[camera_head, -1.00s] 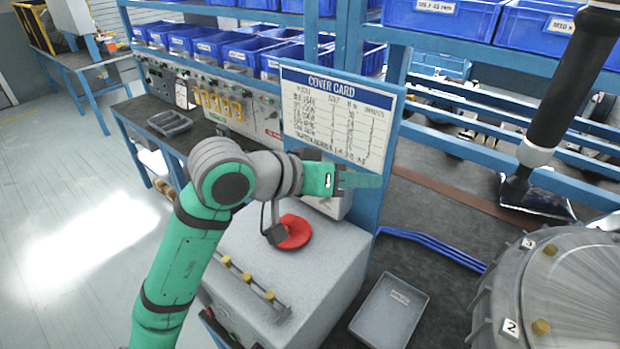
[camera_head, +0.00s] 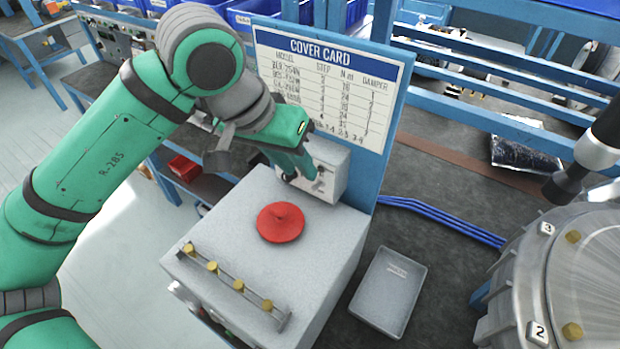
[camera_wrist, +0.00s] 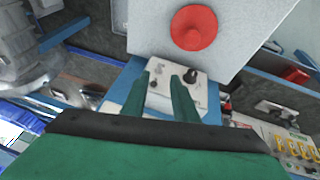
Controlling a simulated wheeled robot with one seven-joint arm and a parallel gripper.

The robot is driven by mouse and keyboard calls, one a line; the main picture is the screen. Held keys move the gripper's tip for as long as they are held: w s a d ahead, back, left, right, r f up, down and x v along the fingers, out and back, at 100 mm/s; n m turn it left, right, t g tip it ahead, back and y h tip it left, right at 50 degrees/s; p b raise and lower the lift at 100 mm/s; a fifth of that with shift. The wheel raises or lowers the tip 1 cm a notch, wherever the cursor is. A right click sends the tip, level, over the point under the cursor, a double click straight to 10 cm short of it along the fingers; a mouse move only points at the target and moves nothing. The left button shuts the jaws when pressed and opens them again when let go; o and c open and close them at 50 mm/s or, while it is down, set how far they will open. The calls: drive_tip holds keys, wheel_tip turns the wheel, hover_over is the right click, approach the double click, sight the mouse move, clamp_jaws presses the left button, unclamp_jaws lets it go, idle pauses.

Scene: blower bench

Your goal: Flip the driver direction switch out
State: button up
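A small grey control box (camera_head: 332,160) stands under the cover card, at the back of the large grey cabinet. In the wrist view the face of the box (camera_wrist: 163,101) shows between and beyond my fingers. It carries a black knob (camera_wrist: 212,74) on the right and smaller fittings. I cannot tell surely which fitting is the driver direction switch; the fingers hide part of the face. My gripper (camera_head: 305,177) is right in front of the box face. In the wrist view its green fingers (camera_wrist: 160,82) are apart, with nothing visibly held between them.
A red round knob (camera_head: 281,222) and a rail with yellow knobs (camera_head: 232,282) sit on the cabinet top (camera_head: 225,225). The cover card (camera_head: 325,85) rises behind the box. A grey tray (camera_head: 388,292) and a ribbed metal housing (camera_head: 520,290) lie to the right.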

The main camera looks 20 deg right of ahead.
sight(314, 186)
drive_tip(key=x, duration=0.7)
drive_tip(key=shift+d+f, duration=0.2)
drive_tip(key=shift+f, duration=0.1)
clamp_jaws()
